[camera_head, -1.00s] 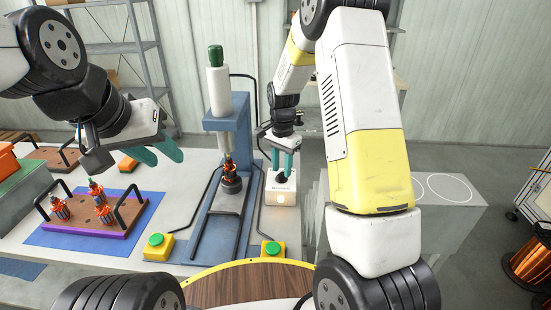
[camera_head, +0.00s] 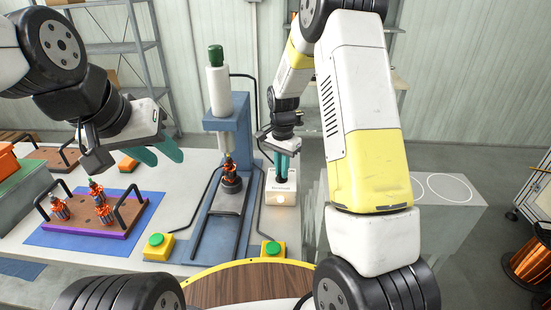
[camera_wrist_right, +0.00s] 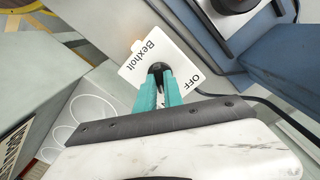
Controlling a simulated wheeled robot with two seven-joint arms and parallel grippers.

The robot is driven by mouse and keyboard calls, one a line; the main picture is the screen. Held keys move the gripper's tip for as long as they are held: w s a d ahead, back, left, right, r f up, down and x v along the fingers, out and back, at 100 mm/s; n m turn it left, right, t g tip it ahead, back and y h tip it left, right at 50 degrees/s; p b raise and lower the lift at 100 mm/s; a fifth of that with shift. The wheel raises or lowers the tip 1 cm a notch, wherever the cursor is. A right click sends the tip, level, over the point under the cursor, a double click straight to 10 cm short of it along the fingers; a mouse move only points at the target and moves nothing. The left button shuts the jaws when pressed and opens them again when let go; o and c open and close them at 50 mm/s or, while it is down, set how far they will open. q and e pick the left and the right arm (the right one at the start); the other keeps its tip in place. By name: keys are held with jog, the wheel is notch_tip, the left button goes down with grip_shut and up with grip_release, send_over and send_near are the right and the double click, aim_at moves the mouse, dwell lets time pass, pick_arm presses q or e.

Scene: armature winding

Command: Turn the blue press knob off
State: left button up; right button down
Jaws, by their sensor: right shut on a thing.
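The blue press (camera_head: 229,125) stands on the white table, with a white cylinder on top. To its right is a white control box (camera_head: 285,199), marked "Bexholt" and "OFF" in the right wrist view (camera_wrist_right: 143,51). A dark round knob (camera_wrist_right: 157,69) sits on the box top. My right gripper (camera_head: 281,178) points down at the box, and its teal fingers (camera_wrist_right: 163,80) are shut on the knob, hiding part of it. My left gripper (camera_head: 162,157) hangs empty over the left of the table with its teal fingers apart.
A brown tray (camera_head: 124,228) with several copper-wound armatures lies on a blue mat. One armature (camera_head: 229,167) stands in the press. Two yellow boxes with green buttons (camera_head: 158,246) (camera_head: 272,251) stand at the front. A black cable (camera_wrist_right: 242,96) runs from the control box.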

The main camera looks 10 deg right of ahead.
jog(key=n, duration=1.3)
jog(key=shift+n, duration=0.3)
dwell(0.4)
jog(key=c, duration=1.5)
grip_release()
jog(key=shift+o, duration=0.2)
jog(key=shift+r, duration=3.95)
